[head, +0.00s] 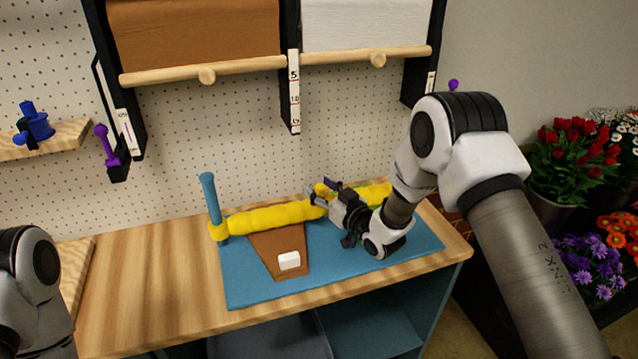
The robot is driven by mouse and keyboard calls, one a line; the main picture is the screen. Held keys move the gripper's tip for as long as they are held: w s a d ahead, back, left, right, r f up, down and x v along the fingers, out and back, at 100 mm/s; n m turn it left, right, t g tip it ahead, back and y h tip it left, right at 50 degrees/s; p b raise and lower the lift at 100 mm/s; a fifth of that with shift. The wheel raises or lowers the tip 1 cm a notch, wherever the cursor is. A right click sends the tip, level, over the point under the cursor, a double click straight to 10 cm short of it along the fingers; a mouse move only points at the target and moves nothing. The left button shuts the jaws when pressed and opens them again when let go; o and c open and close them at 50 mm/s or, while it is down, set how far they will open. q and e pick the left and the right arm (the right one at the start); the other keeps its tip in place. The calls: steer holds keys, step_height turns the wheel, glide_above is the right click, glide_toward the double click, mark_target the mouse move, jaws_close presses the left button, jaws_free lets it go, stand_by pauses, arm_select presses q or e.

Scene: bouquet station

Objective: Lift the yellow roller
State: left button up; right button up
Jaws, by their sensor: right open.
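The yellow roller (270,217) is a long, lumpy yellow bar lying across the back of the blue mat (245,288). A blue upright handle (210,195) rises at its left end from a yellow collar. My right gripper (325,198) is open at the roller's right-hand part, with its fingers close over it; whether they touch it I cannot tell. The gripper and wrist hide part of the roller, and its right end shows beyond them. My left gripper is out of view; only part of my left arm shows at the lower left.
A brown sheet (275,250) with a white block (289,261) lies on the mat in front of the roller. Paper rolls (195,35) hang on the pegboard above. Flower buckets (550,205) stand at the right. The wooden tabletop (150,285) is clear at the left.

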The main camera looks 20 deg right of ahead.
steer(key=shift+r, duration=0.15)
steer(key=shift+c, duration=1.4)
steer(key=shift+w, duration=0.15)
jaws_close()
step_height(320, 180, up, 10)
steer(key=p, duration=0.3)
steer(key=shift+r, duration=0.35)
steer(key=shift+o, duration=0.8)
jaws_free()
steer(key=shift+o, duration=0.6)
